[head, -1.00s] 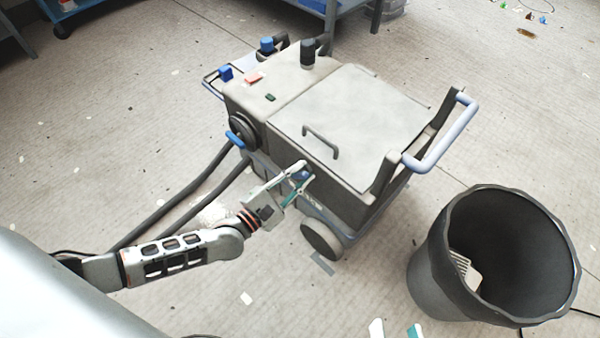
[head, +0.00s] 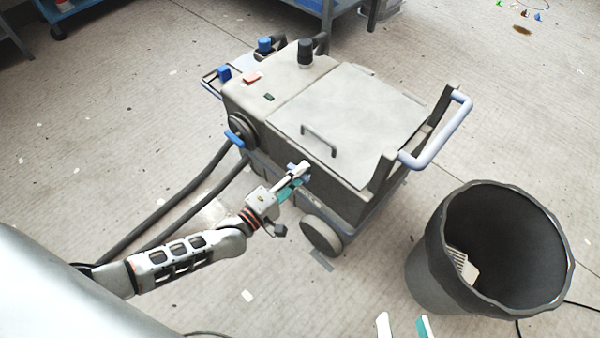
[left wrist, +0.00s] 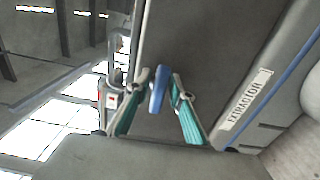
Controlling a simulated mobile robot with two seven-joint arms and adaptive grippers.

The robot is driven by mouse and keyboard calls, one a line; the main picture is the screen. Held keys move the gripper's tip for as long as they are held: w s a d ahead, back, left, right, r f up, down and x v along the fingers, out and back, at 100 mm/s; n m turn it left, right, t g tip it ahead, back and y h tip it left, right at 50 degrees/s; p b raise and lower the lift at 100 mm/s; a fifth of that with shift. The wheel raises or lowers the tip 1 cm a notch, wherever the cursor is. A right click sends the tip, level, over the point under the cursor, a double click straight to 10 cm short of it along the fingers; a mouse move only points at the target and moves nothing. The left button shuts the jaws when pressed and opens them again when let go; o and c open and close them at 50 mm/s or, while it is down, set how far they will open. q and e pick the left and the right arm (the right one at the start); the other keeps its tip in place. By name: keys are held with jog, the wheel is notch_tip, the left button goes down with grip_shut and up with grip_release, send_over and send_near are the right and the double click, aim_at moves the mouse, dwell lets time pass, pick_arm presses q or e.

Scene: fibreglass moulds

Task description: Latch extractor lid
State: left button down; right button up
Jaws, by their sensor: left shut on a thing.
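The extractor (head: 340,180) is a grey wheeled machine. Its flat lid (head: 350,110) lies down on the body, with a grey bar handle (head: 320,139) near its front edge. My left gripper (head: 301,171) is at the front side below the lid. It is shut on a blue latch lever (left wrist: 157,90), which shows between the teal-padded fingers in the left wrist view; in the head view the fingers mostly hide the lever.
A dark waste bin (head: 430,265) stands right of the extractor. A pale push handle (head: 440,135) sticks out at the machine's right end. Two hoses (head: 190,200) run from its left side past my left arm. A blue-handled valve (head: 236,138) is nearby.

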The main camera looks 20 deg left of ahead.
pick_arm(q)
jog(key=shift+m, duration=0.3)
jog(key=c, duration=2)
grip_release()
jog(key=shift+c, duration=0.2)
jog(key=v, duration=1.2)
